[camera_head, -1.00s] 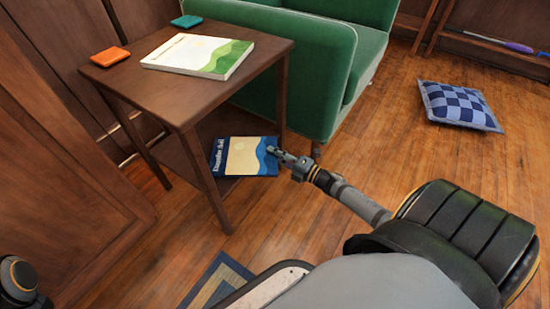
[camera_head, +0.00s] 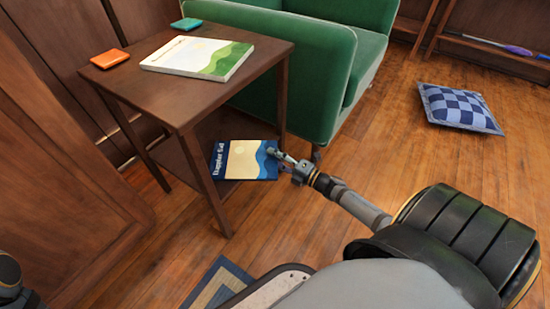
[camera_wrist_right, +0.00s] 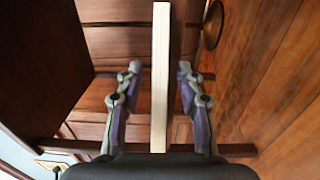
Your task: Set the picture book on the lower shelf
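The picture book (camera_head: 240,161), blue with a cream and wave design, lies cover up at the lower shelf (camera_head: 172,157) of the small wood side table. Its near right part appears to stick out past the shelf's front edge. My right gripper (camera_head: 275,158) is at the book's right end. In the right wrist view, the book's pale edge (camera_wrist_right: 160,80) stands between the two fingers with a visible gap on each side, so the gripper is open around it. My left gripper is not clearly visible; only part of my left arm shows at the lower left corner.
The table top (camera_head: 185,95) holds a white and green book (camera_head: 198,57), an orange square (camera_head: 110,57) and a teal square (camera_head: 186,23). Table legs flank the shelf. A green armchair (camera_head: 300,75) stands close behind. A checked cushion (camera_head: 459,106) lies on open floor at right.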

